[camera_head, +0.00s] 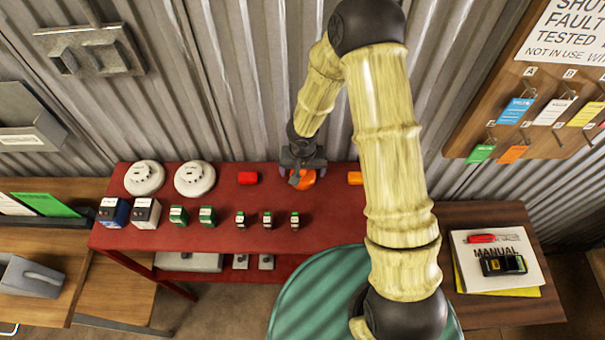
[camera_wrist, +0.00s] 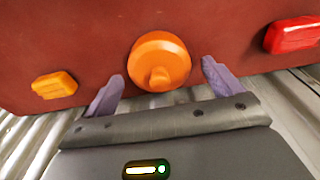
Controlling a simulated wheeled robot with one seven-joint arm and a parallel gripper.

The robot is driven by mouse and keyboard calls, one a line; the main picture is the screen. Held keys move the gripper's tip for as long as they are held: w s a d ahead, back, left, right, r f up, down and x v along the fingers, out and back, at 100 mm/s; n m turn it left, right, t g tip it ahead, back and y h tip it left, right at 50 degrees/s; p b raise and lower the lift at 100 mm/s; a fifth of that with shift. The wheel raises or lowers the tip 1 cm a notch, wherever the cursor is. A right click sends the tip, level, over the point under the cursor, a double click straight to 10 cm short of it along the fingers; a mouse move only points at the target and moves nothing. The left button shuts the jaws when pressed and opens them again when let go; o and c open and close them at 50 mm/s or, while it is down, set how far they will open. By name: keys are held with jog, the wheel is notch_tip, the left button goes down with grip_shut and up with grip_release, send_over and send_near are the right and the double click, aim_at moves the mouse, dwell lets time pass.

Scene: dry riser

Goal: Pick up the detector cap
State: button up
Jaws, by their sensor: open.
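The detector cap, a round orange piece with a small raised grip, shows in the wrist view (camera_wrist: 160,61) on the red table top. It is partly hidden by my gripper in the head view (camera_head: 307,179). My gripper (camera_head: 302,176) is over the back edge of the red table. In the wrist view its two purple fingers stand apart (camera_wrist: 162,88), one on each side of the cap's near part, with nothing held between them. I cannot tell whether a finger touches the cap.
On the red table (camera_head: 330,226), a red block (camera_head: 247,178) lies left of the cap and a yellow-orange block (camera_head: 355,178) right. Two white round detectors (camera_head: 194,178) and several small boxed devices stand further left and in front. A corrugated wall (camera_head: 235,90) rises close behind.

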jog(key=shift+c, duration=0.4)
jog(key=c, duration=0.9)
jog(key=shift+r, duration=0.15)
notch_tip(320, 180, up, 10)
jog(key=shift+f, duration=0.1)
